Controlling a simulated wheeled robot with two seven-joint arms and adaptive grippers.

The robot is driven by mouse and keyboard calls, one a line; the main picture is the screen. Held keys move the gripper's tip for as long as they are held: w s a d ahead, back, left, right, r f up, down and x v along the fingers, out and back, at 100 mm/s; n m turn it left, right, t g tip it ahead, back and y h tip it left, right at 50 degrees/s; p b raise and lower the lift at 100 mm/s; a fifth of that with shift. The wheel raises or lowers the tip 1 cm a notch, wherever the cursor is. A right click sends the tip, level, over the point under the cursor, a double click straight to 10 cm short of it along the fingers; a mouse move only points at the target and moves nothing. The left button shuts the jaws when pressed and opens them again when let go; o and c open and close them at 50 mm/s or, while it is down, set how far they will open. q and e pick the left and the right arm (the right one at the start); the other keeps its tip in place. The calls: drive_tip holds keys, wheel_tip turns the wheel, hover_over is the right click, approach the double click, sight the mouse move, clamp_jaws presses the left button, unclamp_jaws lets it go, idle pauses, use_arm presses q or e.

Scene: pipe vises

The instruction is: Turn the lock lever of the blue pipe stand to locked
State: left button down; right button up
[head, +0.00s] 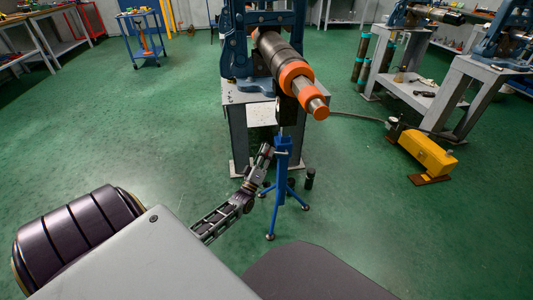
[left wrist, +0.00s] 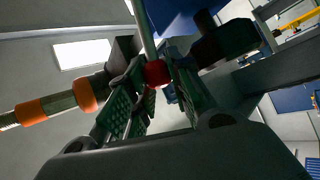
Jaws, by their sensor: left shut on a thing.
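The blue pipe stand (head: 283,170) stands on splayed legs on the green floor, just in front of a vise bench. In the left wrist view its blue body (left wrist: 185,18) fills the top. Its lock lever is a pale rod (left wrist: 143,28) ending in a red ball knob (left wrist: 157,73). My left gripper (head: 266,151) is against the left side of the stand, near its upper part. In the left wrist view its fingers (left wrist: 152,88) are closed around the red knob. The lever is too small to read clearly in the head view. My right gripper is not in view.
A grey pipe with orange collars (head: 290,73) juts out above the stand from a blue vise on a grey bench (head: 238,135). A small dark cylinder (head: 310,178) stands right of the stand. A yellow unit (head: 427,151) sits on the floor at right. The left floor is clear.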

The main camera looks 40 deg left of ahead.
use_arm(q)
drive_tip(key=c, duration=1.5)
unclamp_jaws()
drive_tip(key=shift+c, duration=0.2)
drive_tip(key=shift+f, duration=0.1)
drive_tip(key=v, duration=1.2)
